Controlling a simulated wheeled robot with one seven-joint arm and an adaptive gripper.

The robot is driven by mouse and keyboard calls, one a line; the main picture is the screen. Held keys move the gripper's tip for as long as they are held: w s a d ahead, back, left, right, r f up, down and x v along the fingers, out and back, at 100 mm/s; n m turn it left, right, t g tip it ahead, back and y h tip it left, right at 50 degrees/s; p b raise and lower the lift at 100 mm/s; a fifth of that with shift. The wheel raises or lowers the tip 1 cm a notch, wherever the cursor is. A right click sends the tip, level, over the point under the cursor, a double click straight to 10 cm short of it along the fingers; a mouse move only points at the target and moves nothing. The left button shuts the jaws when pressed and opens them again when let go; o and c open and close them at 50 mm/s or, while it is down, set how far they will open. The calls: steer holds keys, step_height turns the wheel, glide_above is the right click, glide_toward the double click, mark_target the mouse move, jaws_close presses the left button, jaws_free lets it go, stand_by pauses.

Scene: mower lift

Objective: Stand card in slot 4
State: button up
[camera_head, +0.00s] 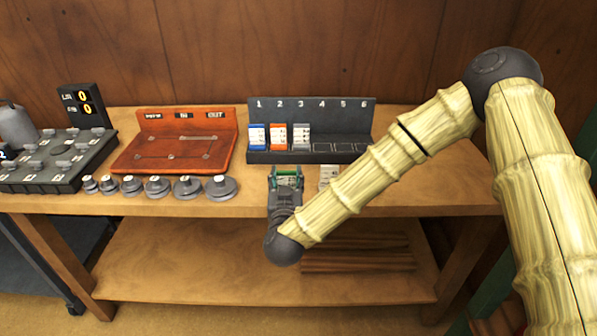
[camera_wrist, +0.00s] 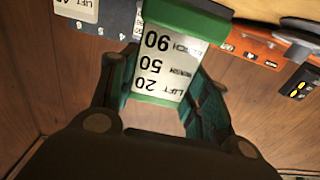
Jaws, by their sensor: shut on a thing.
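My gripper (camera_head: 286,180) is shut on a green card with a white label (camera_wrist: 165,62), in front of the rack at the bench's front part. In the wrist view the card sits between the fingers of my gripper (camera_wrist: 163,80), its printed label reading LIFT 20, 50, 90 upside down. The dark slot rack (camera_head: 345,156) is numbered 1 to 6. A blue card (camera_head: 257,137) stands in slot 1, an orange card (camera_head: 279,137) in slot 2 and a grey card (camera_head: 301,137) in slot 3. Slot 4 (camera_head: 324,148) is empty, as are slots 5 and 6.
Another white-labelled card (camera_head: 328,174) lies on the bench right of my gripper, partly behind my arm. A red tray (camera_head: 175,150) stands left of the rack, with several grey weights (camera_head: 188,188) before it. A dark board (camera_head: 60,165) is farther left.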

steer(key=w+d, duration=0.1)
steer(key=w, duration=0.1)
steer(key=w+d+f+p, duration=0.1)
steer(key=w, duration=0.2)
steer(key=w+d+f+p, duration=0.1)
steer(key=w, duration=0.1)
steer(key=shift+w+d, duration=0.15)
steer(key=shift+w, duration=0.25)
steer(key=shift+f+p, duration=0.5)
steer(key=shift+f, duration=0.45)
steer(key=shift+f, duration=0.2)
steer(key=o, duration=1)
steer(key=shift+f, duration=0.1)
steer(key=s+r+b, duration=0.1)
steer(key=s+b, duration=0.2)
steer(key=s, duration=0.7)
steer(key=shift+s, duration=0.4)
